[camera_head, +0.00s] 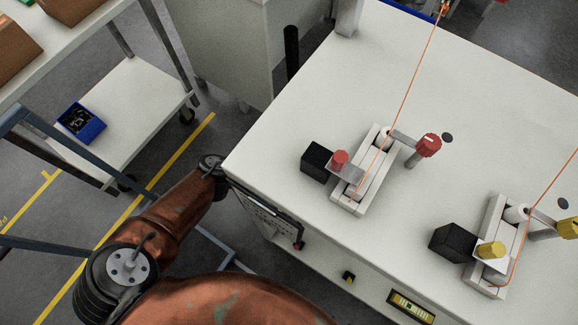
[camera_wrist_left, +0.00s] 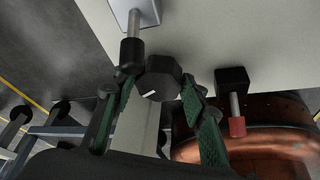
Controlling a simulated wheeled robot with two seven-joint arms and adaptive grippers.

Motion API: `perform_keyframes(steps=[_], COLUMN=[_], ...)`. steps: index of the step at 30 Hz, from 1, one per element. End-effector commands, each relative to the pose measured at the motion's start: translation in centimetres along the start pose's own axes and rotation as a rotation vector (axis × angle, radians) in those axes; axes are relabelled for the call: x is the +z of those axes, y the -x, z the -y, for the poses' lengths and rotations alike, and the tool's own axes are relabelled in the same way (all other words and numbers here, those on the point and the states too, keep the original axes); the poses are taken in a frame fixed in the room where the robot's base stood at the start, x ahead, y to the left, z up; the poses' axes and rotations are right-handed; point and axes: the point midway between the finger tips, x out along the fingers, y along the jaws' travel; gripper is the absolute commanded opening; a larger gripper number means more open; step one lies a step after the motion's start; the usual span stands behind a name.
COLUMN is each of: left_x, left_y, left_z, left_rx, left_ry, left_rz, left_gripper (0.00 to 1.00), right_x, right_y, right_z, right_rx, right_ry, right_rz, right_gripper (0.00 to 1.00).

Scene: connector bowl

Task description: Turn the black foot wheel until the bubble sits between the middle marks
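The black foot wheel (camera_wrist_left: 160,78), faceted with a white mark on its face, shows in the left wrist view at the table's edge. My left gripper (camera_wrist_left: 158,108) has its green-padded fingers spread, one to each side of the wheel; I cannot tell whether they touch it. In the head view my left arm reaches the table's near left corner, and the wheel and fingers cannot be made out there. The level (camera_head: 411,306), a green vial in a dark frame, sits at the table's front edge; its bubble is too small to place against the marks. My right gripper is out of view.
The white table (camera_head: 480,80) carries two white fixtures (camera_head: 350,205) (camera_head: 479,280) with orange cables, black blocks and red or yellow knobs. A black-and-yellow button (camera_head: 348,277) is on the table's front. A shelf cart (camera_head: 135,100) with a blue bin (camera_head: 80,123) stands left.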

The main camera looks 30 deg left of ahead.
Motion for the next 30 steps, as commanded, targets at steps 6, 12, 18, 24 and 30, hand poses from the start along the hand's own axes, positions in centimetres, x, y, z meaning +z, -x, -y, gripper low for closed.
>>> perform_keyframes(steps=[6,12,18,24,30], left_x=[0.0,0.0,0.1,0.1,0.1], left_y=[0.0,0.2,2.8,7.1,10.4], left_z=[0.0,0.0,0.0,-0.1,-0.1], left_rx=[0.0,0.0,0.0,0.001,0.001], left_ry=[0.001,0.0,0.0,0.0,0.0], left_rz=[-0.001,0.0,0.003,0.003,0.001], left_gripper=[0.47,0.47,0.47,0.47,0.47], right_x=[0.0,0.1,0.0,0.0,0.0], right_y=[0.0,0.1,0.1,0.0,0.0], right_z=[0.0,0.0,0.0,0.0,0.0], right_rx=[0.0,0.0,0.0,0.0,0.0], right_ry=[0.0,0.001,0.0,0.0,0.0], right_rz=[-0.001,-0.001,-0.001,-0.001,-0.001], right_gripper=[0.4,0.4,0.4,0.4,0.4])
